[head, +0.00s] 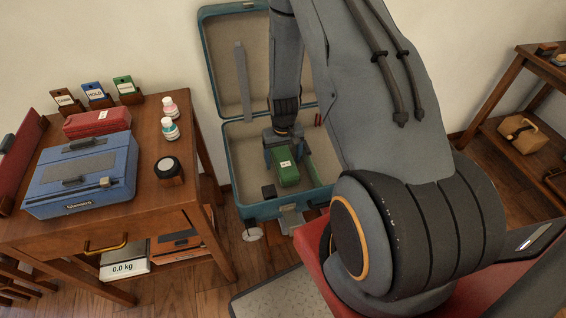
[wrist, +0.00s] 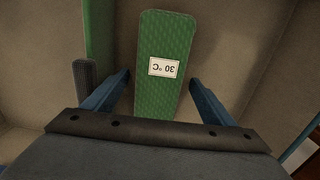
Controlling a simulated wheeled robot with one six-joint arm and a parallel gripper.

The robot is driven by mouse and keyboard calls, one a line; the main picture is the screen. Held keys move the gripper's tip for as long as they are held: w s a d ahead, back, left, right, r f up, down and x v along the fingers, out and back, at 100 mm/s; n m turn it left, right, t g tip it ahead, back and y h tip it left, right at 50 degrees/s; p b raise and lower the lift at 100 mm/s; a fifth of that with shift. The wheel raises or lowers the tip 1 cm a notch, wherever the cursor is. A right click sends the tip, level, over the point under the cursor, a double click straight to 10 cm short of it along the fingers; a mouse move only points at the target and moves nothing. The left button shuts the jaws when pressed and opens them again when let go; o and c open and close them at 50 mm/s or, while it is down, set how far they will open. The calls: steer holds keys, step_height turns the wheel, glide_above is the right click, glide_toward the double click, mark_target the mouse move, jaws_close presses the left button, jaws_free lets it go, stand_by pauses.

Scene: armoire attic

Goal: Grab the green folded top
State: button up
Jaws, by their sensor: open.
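The green folded top (head: 287,172) lies inside the open teal suitcase (head: 259,211). It has a white label, which reads "30 °C" upside down in the wrist view. My gripper (head: 282,148) is down in the suitcase over the top. In the wrist view the two blue fingers (wrist: 160,80) are spread, one on each side of the green folded top (wrist: 163,95), with small gaps between them and the cloth. The near end of the top is hidden behind the gripper body in that view.
Another green item (wrist: 98,40) stands left of the top in the wrist view. The suitcase lid (head: 222,60) is open against the wall. A wooden desk (head: 145,185) with a blue case (head: 82,178) stands at the left.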

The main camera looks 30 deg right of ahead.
steer(key=c, duration=1.2)
steer(key=shift+c, duration=0.2)
